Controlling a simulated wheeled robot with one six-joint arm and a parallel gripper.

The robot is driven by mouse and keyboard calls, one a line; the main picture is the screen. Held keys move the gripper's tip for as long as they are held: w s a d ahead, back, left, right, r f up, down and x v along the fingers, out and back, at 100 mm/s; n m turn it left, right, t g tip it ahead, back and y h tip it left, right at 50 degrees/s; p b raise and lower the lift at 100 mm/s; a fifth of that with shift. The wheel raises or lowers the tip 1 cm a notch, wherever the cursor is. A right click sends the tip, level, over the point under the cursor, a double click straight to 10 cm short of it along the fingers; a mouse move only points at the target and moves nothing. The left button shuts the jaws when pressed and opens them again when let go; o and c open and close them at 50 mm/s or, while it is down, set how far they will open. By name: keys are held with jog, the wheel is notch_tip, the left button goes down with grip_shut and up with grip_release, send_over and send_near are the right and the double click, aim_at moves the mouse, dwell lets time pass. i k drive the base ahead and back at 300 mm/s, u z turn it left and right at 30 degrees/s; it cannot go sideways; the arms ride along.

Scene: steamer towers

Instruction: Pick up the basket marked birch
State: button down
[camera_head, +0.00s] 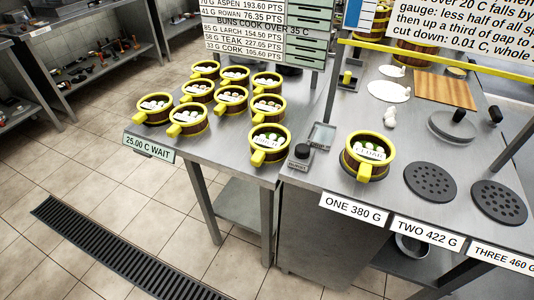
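Several round steamer baskets with yellow rims, yellow handles and dark slatted sides hold white buns on the left steel table (225,150). The nearest of them, a basket (284,147) at the table's front right, holds pale green-white buns. Its label is too small to read surely; it may say birch. Another basket (365,172) stands alone on the right counter, with a label that seems to read cedar. The labels on the other baskets, such as the left front one (187,130), are not legible. My gripper is not in view.
Two black perforated round plates (430,181) sit on the right counter (400,140), beside signs ONE, TWO and THREE. A black knob (302,151) and a small clear tray (322,135) stand near the close basket. The tiled floor in front is open, with a drain grate (120,250).

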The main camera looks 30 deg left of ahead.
aim_at(269, 142)
jog(key=k, duration=0.25)
jog(key=u, duration=1.2)
jog(key=i, duration=0.5)
jog(key=k, duration=0.5)
jog(key=u, duration=1.1)
jog(key=i, duration=1.05)
jog(key=z, duration=2.1)
